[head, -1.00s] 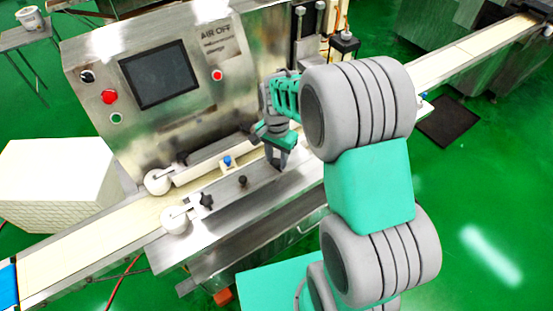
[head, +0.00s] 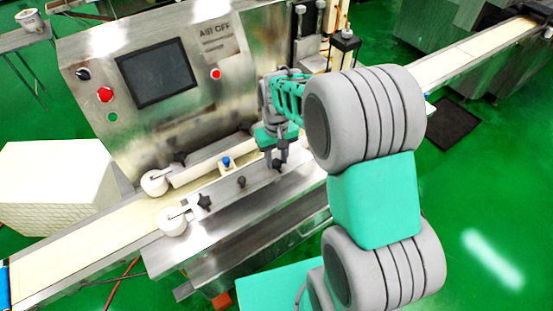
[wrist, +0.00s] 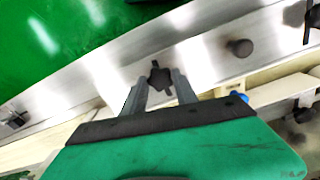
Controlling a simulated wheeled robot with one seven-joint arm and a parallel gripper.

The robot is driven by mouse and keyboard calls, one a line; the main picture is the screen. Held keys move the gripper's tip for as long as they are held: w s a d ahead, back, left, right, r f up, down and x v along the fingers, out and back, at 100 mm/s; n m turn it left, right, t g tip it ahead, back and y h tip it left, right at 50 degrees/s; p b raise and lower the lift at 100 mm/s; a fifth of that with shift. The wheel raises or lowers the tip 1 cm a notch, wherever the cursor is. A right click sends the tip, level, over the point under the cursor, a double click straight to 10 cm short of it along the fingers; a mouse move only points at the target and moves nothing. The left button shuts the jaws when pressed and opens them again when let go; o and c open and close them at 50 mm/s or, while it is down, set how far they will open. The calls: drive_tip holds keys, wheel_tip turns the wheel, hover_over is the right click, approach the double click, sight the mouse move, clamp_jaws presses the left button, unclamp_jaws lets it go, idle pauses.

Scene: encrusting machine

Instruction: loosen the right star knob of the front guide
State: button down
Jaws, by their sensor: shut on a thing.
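The front guide (head: 222,193) is a long metal bar along the near side of the conveyor. Its right star knob (wrist: 160,78) is black and sits between my fingers in the wrist view. My gripper (head: 278,163) points down at the right part of the guide and is shut on this knob; it also shows in the wrist view (wrist: 160,86). In the head view the fingers partly hide the knob. The left star knob (head: 204,201) of the guide is black and stands free at the left end.
A round dark knob (head: 242,181) stands on the guide between the star knobs. A blue knob (head: 226,162) sits behind, over the belt. White rollers (head: 172,221) are at the left. The control panel (head: 156,72) rises behind my gripper.

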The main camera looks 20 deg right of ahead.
sight(276, 162)
drive_tip(key=n, duration=0.6)
drive_tip(key=shift+b, duration=0.4)
drive_tip(key=shift+r, duration=0.1)
drive_tip(key=c, duration=1)
unclamp_jaws()
drive_tip(key=shift+o, duration=0.2)
wheel_tip(276, 162, up, 8)
drive_tip(key=shift+f+b, duration=0.15)
drive_tip(key=shift+b, duration=0.35)
